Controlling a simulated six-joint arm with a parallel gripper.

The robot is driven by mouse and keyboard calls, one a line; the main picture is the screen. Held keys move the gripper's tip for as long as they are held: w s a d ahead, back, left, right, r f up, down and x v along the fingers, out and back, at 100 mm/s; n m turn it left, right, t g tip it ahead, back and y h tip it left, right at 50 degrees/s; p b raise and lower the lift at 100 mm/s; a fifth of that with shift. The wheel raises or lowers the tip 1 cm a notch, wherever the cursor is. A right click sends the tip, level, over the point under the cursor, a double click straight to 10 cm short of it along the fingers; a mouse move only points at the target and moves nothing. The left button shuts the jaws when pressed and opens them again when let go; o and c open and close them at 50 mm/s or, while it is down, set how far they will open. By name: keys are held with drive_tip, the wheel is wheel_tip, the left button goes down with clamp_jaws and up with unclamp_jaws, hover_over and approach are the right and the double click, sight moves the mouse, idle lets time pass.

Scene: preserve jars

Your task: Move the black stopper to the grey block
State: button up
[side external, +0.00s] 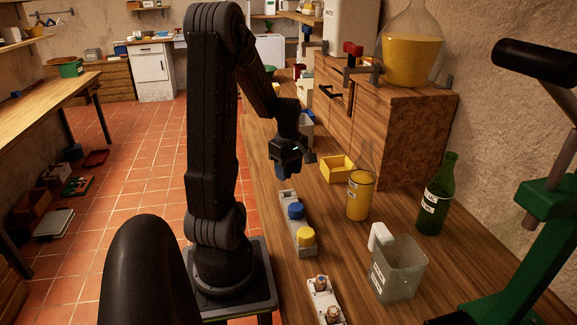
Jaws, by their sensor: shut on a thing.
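My gripper (287,163) is in the middle of the side external view, above the wooden bench. It is shut on a small dark, bluish thing (282,171), mostly hidden by the jaws. I cannot tell whether this is the black stopper, and no other black stopper shows clearly. The long grey block (288,195) lies on the bench, below and nearer the camera than my gripper. It holds a blue stopper (296,211) near its middle and a yellow stopper (306,237) at its near end. Its far end looks bare. The held thing is apart from the block.
Right of the block stand a yellow-filled bottle (360,196), a green bottle (435,200) and a clear jug (400,268). A yellow bin (336,169) is behind. A white block (322,292) with small corks lies in front. A green stand (520,235) rises at right.

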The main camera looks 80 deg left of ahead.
drive_tip(key=shift+f, duration=2.3)
drive_tip(key=shift+f, duration=0.8)
drive_tip(key=o, duration=0.9)
drive_tip(key=shift+f, duration=0.1)
wheel_tip(320, 180, up, 14)
drive_tip(key=shift+f, duration=0.1)
